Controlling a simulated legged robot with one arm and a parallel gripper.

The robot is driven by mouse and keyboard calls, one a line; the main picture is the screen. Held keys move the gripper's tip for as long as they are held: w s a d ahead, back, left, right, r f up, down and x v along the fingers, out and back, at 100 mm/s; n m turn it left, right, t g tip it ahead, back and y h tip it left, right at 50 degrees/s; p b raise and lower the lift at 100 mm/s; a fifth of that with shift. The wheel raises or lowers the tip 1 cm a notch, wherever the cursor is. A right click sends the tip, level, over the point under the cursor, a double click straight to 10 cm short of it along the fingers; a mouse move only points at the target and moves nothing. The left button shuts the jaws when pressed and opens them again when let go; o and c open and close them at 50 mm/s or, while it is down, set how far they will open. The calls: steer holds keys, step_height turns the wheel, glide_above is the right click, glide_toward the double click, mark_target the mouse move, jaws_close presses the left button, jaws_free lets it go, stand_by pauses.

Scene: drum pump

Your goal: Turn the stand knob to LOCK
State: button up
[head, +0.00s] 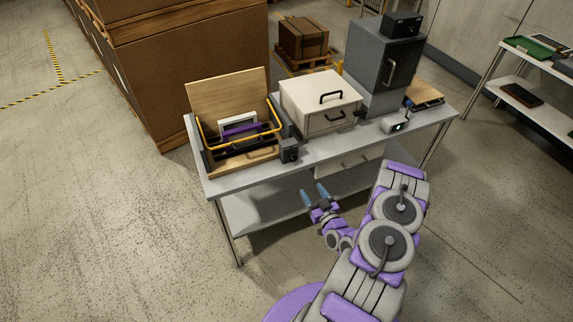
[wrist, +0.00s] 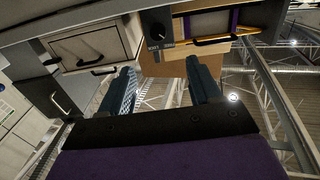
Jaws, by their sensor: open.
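The stand knob (wrist: 157,31) is a small dark dial on a dark box (wrist: 163,17) at the front edge of the table, with light markings too small to read surely. In the head view the dark box (head: 289,150) stands between the wooden box and the white drawer unit. The knob's setting is not clear. My gripper (head: 314,194) is open and empty, in front of the table and apart from the knob. In the wrist view, its two blue fingers (wrist: 160,66) are spread, with the knob beyond the gap between them.
The grey table (head: 330,148) bears an open wooden box (head: 232,162), a white drawer unit (head: 320,98), a dark grey cabinet (head: 378,68) and a small device with a green light (head: 394,125). A table drawer (head: 350,162) is below the top. Open floor lies left.

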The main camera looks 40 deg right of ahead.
steer(key=b, duration=0.1)
glide_toward(294, 160)
steer(key=b+x, duration=0.2)
steer(key=x, duration=0.6)
steer(key=shift+w+a, duration=0.1)
steer(key=shift+w, duration=0.05)
steer(key=shift+w+r, duration=0.1)
steer(key=shift+w, duration=0.55)
steer(key=shift+d, duration=0.45)
steer(key=shift+c, duration=0.8)
steer(key=shift+a, duration=0.35)
steer(key=c, duration=0.6)
steer(key=shift+d, duration=0.1)
steer(key=shift+c, duration=1.4)
